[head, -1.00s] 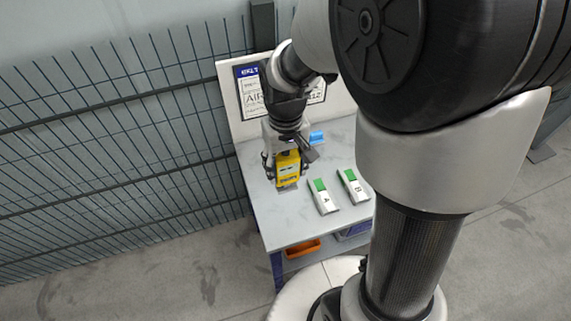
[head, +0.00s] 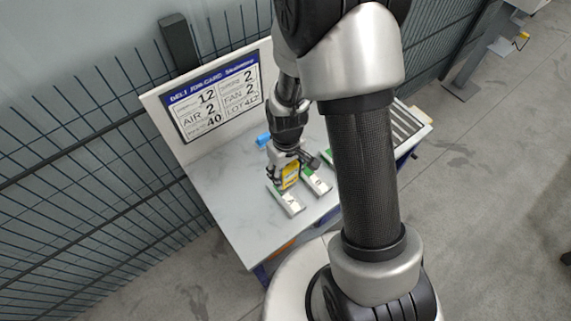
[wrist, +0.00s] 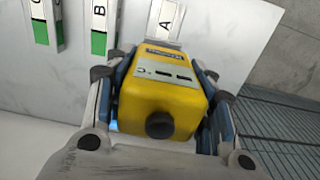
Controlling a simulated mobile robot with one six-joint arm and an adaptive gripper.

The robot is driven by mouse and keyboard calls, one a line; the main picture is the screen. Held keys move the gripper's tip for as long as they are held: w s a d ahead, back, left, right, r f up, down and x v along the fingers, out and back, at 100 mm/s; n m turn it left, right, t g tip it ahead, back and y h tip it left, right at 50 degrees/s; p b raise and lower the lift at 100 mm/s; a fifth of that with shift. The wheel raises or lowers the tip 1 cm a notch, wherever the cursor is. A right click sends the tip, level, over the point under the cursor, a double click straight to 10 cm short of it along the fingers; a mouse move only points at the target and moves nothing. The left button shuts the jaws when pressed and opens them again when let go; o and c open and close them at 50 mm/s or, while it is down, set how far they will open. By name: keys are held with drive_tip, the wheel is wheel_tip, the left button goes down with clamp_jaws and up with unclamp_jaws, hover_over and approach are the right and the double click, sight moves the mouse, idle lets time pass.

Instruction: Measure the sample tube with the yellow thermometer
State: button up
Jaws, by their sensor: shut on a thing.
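My gripper (head: 287,167) is shut on the yellow thermometer (head: 291,177), a boxy yellow body held over the table close to the pale bars. In the wrist view the thermometer (wrist: 160,95) sits between both fingers, its dark round knob towards the camera. Pale bars with green ends lie on the table: bar A (wrist: 167,18), bar B (wrist: 98,32) and bar C (wrist: 43,20). The thermometer overlaps bar A in the wrist view; I cannot tell whether they touch. No bar is marked as the sample tube. The thermometer's far end is hidden.
A job card board (head: 213,97) stands at the table's back. A small blue object (head: 263,140) lies behind my gripper. The grey table top (head: 225,205) is clear at the left. A wire fence (head: 95,165) runs along the left; my arm hides part of the table's right.

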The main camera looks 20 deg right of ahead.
sight(286, 184)
drive_tip(key=shift+s+f+b, duration=0.1)
drive_tip(key=shift+f+b, duration=0.45)
drive_tip(key=shift+f, duration=0.25)
drive_tip(key=shift+f+b, duration=1.35)
drive_tip(key=shift+f, duration=0.6)
drive_tip(key=shift+f+b, duration=0.45)
drive_tip(key=shift+f, duration=0.05)
drive_tip(key=shift+f, duration=0.1)
drive_tip(key=shift+r+p, duration=2.5)
drive_tip(key=shift+r, duration=1.1)
